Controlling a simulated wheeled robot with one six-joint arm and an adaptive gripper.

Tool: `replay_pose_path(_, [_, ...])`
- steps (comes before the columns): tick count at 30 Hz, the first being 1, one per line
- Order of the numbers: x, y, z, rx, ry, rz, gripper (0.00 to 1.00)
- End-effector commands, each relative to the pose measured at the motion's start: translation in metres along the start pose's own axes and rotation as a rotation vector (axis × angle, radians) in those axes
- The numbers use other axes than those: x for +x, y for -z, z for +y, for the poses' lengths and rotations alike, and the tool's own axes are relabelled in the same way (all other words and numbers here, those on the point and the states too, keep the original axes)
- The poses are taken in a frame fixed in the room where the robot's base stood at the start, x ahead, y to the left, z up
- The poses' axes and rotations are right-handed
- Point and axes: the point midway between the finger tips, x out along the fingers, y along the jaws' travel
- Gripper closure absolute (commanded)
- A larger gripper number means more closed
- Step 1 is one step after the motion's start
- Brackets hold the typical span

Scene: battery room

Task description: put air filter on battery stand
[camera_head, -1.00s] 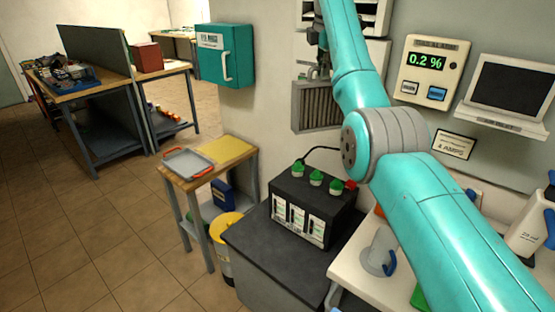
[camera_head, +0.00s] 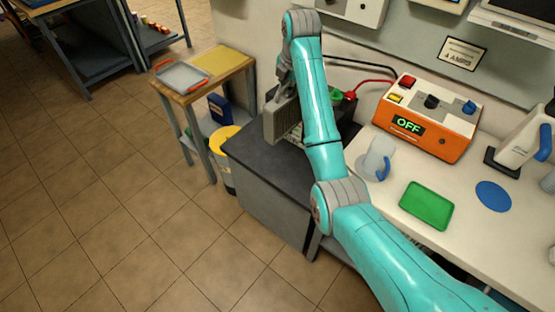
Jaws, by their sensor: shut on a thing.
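The air filter (camera_head: 281,119) is a grey, box-shaped panel, held upright above the battery stand. My gripper (camera_head: 285,86) is shut on its upper part; the fingertips are partly hidden by the filter and my arm. The battery stand (camera_head: 262,174) is a low grey cabinet with a dark top, below the filter. The black battery (camera_head: 349,107) with green caps is at the back of the stand, mostly hidden behind my arm and the filter. I cannot tell whether the filter touches the battery or the stand top.
A small wooden table (camera_head: 233,66) with a grey tray (camera_head: 183,76) stands left. A yellow-lidded bin (camera_head: 224,140) is beside the stand. The white bench at right holds an orange charger (camera_head: 427,121), a clear jug (camera_head: 376,160) and a green tray (camera_head: 427,205). The stand's front left top is bare.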

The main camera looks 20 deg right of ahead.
Motion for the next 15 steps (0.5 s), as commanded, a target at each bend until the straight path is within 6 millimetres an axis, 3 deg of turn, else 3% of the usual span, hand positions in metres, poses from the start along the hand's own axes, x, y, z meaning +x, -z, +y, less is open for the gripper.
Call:
replay_pose_path(8, [0.028, 0.012, -0.012, -0.021, -0.004, 0.007, 1.0])
replay_pose_path(15, [0.08, 0.019, -0.028, -0.02, -0.003, 0.007, 1.0])
